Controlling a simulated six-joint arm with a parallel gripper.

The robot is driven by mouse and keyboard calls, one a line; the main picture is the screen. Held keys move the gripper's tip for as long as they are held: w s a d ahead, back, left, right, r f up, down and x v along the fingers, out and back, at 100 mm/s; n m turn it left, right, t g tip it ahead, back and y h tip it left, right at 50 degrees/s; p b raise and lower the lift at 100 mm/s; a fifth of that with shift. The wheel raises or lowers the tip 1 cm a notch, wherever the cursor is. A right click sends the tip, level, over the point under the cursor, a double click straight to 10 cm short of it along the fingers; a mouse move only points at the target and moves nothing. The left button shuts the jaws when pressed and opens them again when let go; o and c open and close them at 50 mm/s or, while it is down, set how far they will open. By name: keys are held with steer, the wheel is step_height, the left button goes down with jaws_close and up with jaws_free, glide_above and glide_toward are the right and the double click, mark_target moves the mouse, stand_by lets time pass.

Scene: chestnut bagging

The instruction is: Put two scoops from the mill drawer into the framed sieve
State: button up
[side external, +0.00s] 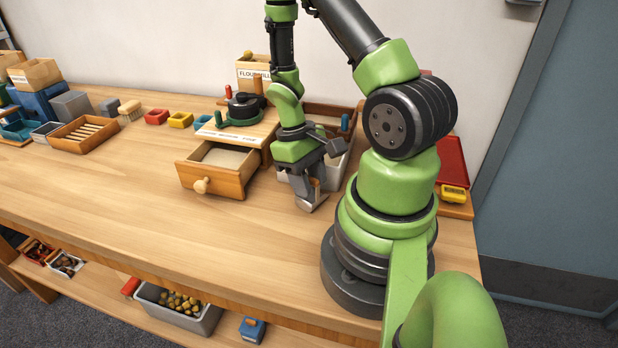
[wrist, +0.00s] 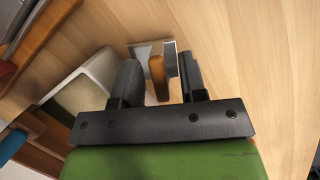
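The mill drawer (side external: 215,180) is pulled out and holds a pale, flour-like fill. A metal scoop (side external: 312,205) with a wooden handle stands on the table to its right; the handle (wrist: 158,78) shows in the wrist view. My gripper (side external: 312,182) is down at the scoop. In the wrist view its fingers (wrist: 160,80) stand either side of the handle, with a visible gap at the right finger, so it looks open. Behind my gripper, a wooden frame (side external: 330,108) over a pale bin (side external: 337,172) seems to be the framed sieve; my arm partly hides it.
The mill (side external: 240,106) with its dark top stands behind the drawer. A slatted wooden tray (side external: 85,133) and small red (side external: 156,117) and yellow (side external: 180,120) containers lie at left. A yellow box (side external: 454,194) stands beyond my base. The front table is clear.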

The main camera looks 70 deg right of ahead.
steer(key=v, duration=1.2)
steer(key=s+a+r+t, duration=0.1)
steer(key=a+r+t, duration=0.4)
steer(key=a+r, duration=0.2)
steer(key=s+a+r+t, duration=0.2)
steer(key=a+r+t, duration=0.3)
steer(key=a+r, duration=0.3)
steer(key=shift+s+a+r+t+y, duration=0.25)
steer(key=shift+s+a+t+y, duration=0.05)
steer(key=shift+a, duration=0.05)
steer(key=shift+w+d, duration=0.1)
